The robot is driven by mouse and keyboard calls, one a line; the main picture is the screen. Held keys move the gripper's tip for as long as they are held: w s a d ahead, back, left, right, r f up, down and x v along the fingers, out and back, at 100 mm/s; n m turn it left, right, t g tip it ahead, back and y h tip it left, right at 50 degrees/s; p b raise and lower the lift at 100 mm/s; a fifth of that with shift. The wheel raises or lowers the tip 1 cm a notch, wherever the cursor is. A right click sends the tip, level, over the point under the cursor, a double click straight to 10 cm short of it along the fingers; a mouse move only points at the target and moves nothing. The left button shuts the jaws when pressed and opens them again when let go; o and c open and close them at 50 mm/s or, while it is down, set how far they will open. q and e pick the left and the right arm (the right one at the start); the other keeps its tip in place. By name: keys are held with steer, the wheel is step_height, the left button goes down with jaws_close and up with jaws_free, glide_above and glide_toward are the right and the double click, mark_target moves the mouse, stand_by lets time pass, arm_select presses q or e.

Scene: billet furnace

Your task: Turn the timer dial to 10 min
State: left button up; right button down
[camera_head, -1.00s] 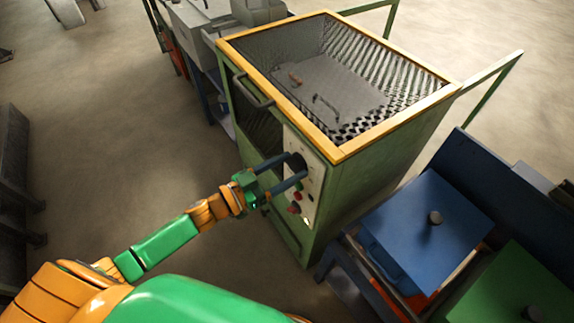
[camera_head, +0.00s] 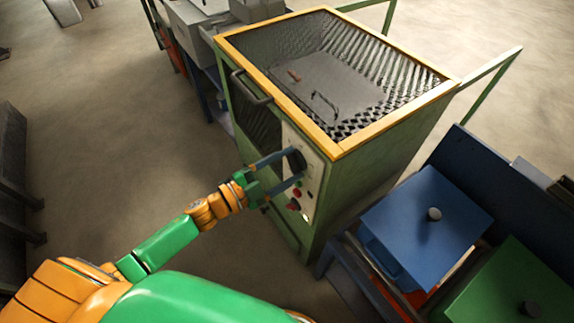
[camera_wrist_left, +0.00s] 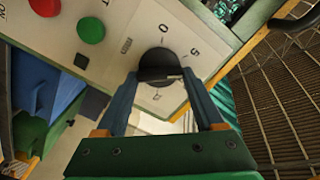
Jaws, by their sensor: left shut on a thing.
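The timer dial (camera_wrist_left: 158,64) is a round black knob on the pale control panel (camera_wrist_left: 120,28) of the green furnace. It also shows in the head view (camera_head: 297,160), high on the panel. Printed 0 and 5 marks show beside it in the left wrist view, with another partly covered mark on the gripper side. My left gripper (camera_wrist_left: 161,76) is shut on the dial, one finger on each side; it also shows in the head view (camera_head: 294,166). I cannot tell the dial's exact setting. My right gripper is out of view.
A red button (camera_wrist_left: 45,5) and a green button (camera_wrist_left: 91,29) sit beside the dial. The furnace door handle (camera_head: 250,88) stands out left of the panel. A blue-lidded box (camera_head: 425,220) and a green-lidded box (camera_head: 500,285) stand at right.

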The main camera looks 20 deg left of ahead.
arm_select(q)
steer(key=m, duration=0.3)
steer(key=shift+f+m+b, duration=0.1)
steer(key=shift+m+b, duration=0.2)
steer(key=shift+d+m+b, duration=0.1)
steer(key=shift+m+b, duration=0.35)
steer(key=shift+m, duration=1.55)
steer(key=o, duration=1.4)
steer(key=shift+s+f, duration=0.1)
steer(key=b+v, duration=0.1)
steer(key=v, duration=0.6)
